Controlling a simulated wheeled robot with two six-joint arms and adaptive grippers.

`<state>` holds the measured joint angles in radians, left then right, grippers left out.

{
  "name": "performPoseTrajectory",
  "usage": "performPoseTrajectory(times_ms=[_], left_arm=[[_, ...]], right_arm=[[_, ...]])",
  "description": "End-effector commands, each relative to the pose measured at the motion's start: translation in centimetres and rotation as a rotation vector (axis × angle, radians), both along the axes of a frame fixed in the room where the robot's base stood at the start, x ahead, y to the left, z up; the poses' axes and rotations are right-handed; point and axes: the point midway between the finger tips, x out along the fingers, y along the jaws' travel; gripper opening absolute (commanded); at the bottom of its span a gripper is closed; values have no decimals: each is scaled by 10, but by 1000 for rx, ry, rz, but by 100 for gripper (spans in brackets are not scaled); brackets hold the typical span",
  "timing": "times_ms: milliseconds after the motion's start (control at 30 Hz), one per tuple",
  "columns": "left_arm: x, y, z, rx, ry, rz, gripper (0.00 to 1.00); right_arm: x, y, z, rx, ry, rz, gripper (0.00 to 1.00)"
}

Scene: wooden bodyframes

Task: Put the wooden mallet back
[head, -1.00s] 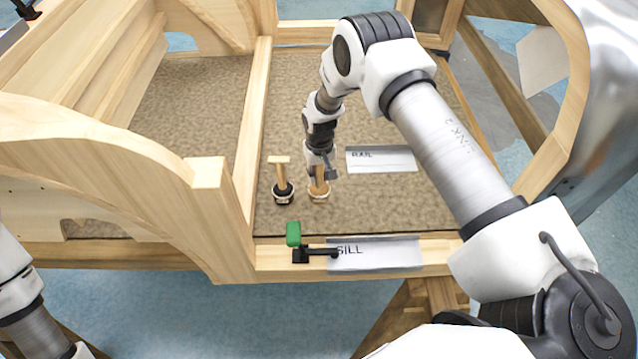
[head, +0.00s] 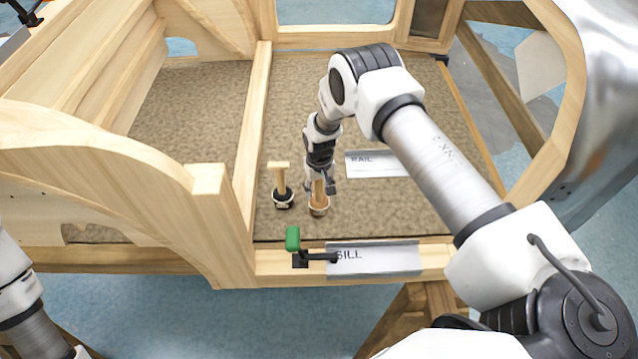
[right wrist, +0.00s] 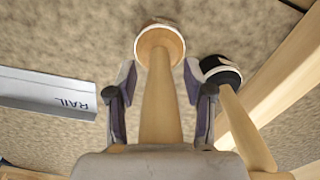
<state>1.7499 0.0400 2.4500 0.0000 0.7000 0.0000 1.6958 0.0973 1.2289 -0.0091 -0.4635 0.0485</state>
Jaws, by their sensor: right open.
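The wooden mallet (right wrist: 160,45) has a pale tan head and a straight wooden handle. It stands head down on the brown carpeted floor, handle up, and also shows in the head view (head: 319,208). My right gripper (head: 320,187) is over it from above. In the right wrist view, the open fingers (right wrist: 159,85) lie on either side of the handle, with gaps visible. A second mallet (head: 281,182) with a black head stands close on the left in the head view; it shows on the right in the right wrist view (right wrist: 222,72). My left gripper is out of view.
A sheet marked RAIL (head: 380,163) lies on the floor right of the mallets. A front beam (head: 300,277) carries a sheet marked SILL (head: 375,260) and a green-handled clamp (head: 293,240). A wooden divider (head: 250,130) stands left of the mallets. Carpet behind them is clear.

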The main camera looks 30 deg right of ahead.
Motion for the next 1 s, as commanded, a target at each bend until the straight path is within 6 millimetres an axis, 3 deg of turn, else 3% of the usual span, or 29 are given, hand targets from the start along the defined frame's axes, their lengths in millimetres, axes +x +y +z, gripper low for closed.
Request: performPoseTrajectory(times_ms=[33,167,400,533,700,1000], left_arm=[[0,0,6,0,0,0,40],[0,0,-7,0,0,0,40],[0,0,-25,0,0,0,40],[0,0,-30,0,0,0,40],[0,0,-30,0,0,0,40],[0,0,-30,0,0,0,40]], right_arm=[[0,0,6,0,0,0,52],[1,0,23,1,-2,0,52],[1,-1,85,0,-5,1,52],[1,-1,110,1,-3,-1,52],[0,-1,122,0,0,0,52],[0,-1,123,0,0,0,52]])
